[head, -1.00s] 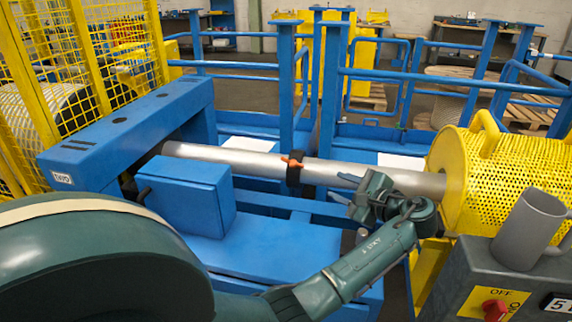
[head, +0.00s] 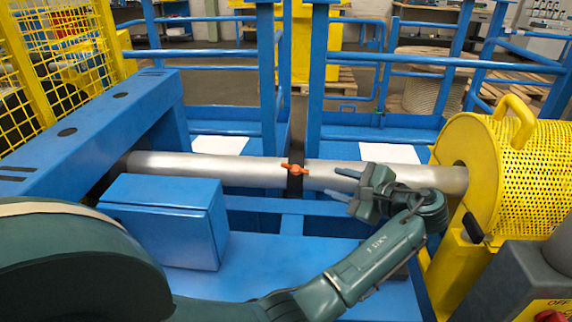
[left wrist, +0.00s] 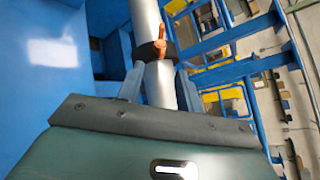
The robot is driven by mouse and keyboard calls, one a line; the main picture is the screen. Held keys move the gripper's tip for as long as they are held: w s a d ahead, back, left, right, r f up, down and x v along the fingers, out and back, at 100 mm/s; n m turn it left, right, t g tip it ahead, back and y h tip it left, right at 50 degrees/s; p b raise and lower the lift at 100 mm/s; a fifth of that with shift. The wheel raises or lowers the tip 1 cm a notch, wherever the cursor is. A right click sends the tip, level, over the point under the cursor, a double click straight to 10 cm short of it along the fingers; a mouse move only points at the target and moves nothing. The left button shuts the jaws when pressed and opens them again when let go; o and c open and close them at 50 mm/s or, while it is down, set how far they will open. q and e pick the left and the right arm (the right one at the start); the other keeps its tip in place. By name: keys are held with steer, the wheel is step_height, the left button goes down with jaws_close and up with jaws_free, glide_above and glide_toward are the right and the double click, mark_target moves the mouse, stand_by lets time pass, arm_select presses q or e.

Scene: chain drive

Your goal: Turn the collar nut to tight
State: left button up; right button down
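The collar nut is a dark ring (head: 295,184) around a grey metal shaft (head: 225,168), with an orange handle (head: 292,168) on it. My left gripper (head: 343,183) is at the shaft just right of the collar, its fingers pointing left toward it. In the left wrist view the two fingers of my left gripper (left wrist: 159,88) are apart, one on each side of the shaft (left wrist: 158,85). The collar (left wrist: 153,52) and its orange handle (left wrist: 160,46) lie just beyond the fingertips, not between them. My right gripper is not in view.
A blue machine frame (head: 70,125) and a blue box (head: 165,220) stand on the left. A yellow perforated guard (head: 525,155) covers the shaft's right end. Blue railings (head: 430,58) run behind. A grey control panel (head: 520,285) is at the lower right.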

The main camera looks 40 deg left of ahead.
mark_target(296, 169)
arm_select(q)
steer(key=x, duration=1.3)
steer(key=shift+w+a+b, duration=0.25)
steer(key=shift+a+b, duration=0.15)
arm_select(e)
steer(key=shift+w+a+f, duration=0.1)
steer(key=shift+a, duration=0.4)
arm_select(q)
steer(key=shift+c, duration=0.3)
